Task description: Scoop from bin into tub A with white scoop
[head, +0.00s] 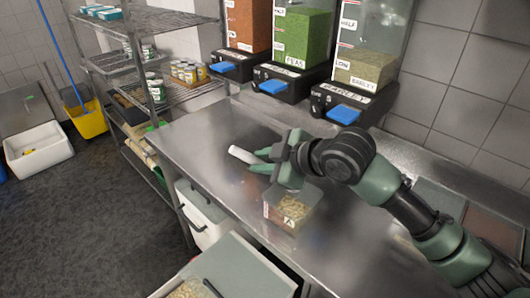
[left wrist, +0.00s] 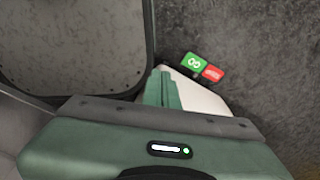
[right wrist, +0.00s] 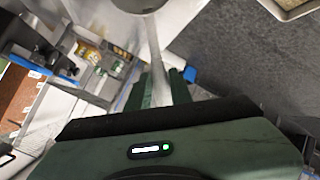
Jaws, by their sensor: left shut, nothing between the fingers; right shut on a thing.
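My right gripper (head: 262,160) is shut on the white scoop (head: 242,155) and holds it above the steel counter, just behind and left of tub A. In the right wrist view the scoop's handle (right wrist: 154,55) runs between the fingers and its round bowl (right wrist: 138,4) is cut off at the top edge. Tub A (head: 289,210) is clear, marked "A", and holds pale tan pieces.
Three dispensers with blue levers (head: 272,87) line the counter's back. A wire shelf (head: 150,20) with jars stands left of the steel counter (head: 200,135). A closed white bin (head: 203,218) is beneath it. In the left wrist view, green and red tags (left wrist: 194,64) lie near a white surface.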

